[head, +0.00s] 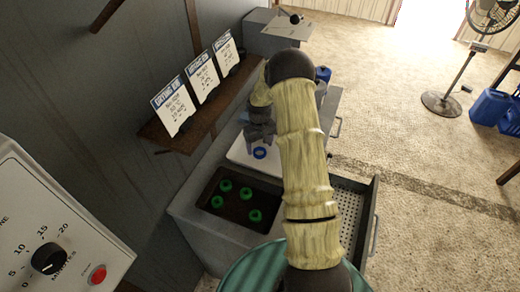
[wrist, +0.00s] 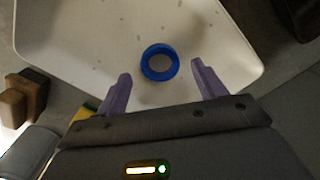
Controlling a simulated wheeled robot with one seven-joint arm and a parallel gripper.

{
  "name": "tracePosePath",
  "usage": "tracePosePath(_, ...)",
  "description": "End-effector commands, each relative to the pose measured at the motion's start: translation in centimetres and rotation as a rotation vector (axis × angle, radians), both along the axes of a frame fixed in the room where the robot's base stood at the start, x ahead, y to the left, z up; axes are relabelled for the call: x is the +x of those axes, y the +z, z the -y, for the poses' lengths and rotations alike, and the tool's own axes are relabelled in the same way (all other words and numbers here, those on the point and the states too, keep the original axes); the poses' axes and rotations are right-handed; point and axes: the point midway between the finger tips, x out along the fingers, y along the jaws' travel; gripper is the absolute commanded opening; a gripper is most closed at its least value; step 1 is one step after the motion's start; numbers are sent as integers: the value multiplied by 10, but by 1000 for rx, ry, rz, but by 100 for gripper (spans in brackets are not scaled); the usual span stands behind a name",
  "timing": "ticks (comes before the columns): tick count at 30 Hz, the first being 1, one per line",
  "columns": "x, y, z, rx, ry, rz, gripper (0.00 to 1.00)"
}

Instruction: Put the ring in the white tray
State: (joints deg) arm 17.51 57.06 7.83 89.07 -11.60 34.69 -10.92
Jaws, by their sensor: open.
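A blue ring (head: 260,153) lies flat inside the white tray (head: 238,154) on the grey cabinet. In the wrist view the ring (wrist: 159,62) rests on the tray's bare floor (wrist: 70,40), with its hole facing up. My gripper (wrist: 161,82) is open above the tray. Its two purple fingers stand apart on either side of the ring's near side, and neither touches it. In the head view my gripper (head: 262,138) is over the tray, just beyond the ring, partly hidden by my arm.
A dark tray (head: 240,222) with several green rings stands nearer on the cabinet. An open drawer with a perforated bottom (head: 347,215) is at the right. A shelf (head: 190,140) with three cards is on the left wall. A timer box (head: 60,230) is at the lower left.

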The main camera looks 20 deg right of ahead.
Motion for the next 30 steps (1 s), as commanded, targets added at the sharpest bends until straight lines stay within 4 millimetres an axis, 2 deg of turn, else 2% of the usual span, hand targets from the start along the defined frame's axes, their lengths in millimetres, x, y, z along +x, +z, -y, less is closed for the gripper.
tracePosePath(15, 1, 87, 1, -1, 0, 3, 70)
tracePosePath(20, 0, 97, 0, 0, 0, 2, 70)
tracePosePath(30, 0, 98, 0, 0, 0, 0, 70)
